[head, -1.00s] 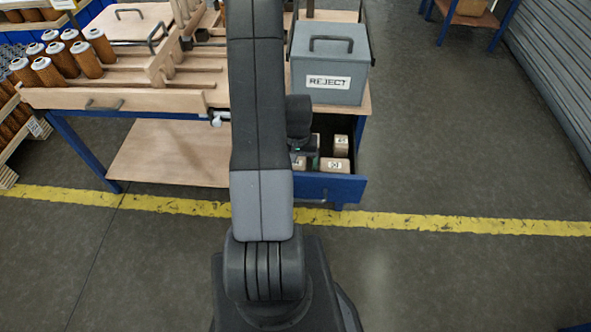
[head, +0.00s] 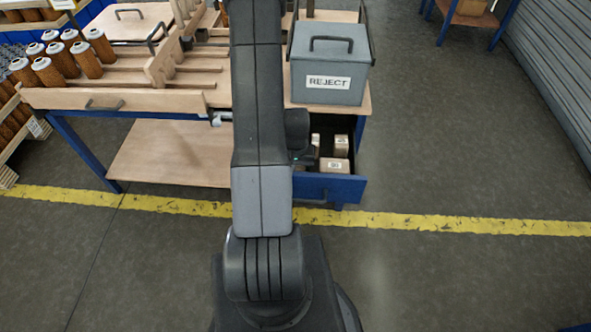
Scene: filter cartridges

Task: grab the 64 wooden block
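Several small wooden blocks with white labels lie in the open blue drawer (head: 330,189) under the right side of the workbench. One block (head: 335,165) is at the front, one (head: 341,146) is behind it, and part of another (head: 315,143) shows to the left. The labels are too small to read surely, so I cannot tell which block is 64. My gripper (head: 303,159) is low at the drawer's left side, left of the front block. It is dark and mostly hidden by my arm, so its fingers and any hold do not show.
A grey REJECT bin (head: 330,65) stands on the bench directly above the drawer. The wooden rack (head: 150,95) and brown filter cartridges (head: 78,58) are at the left. Floor to the right of the drawer is clear.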

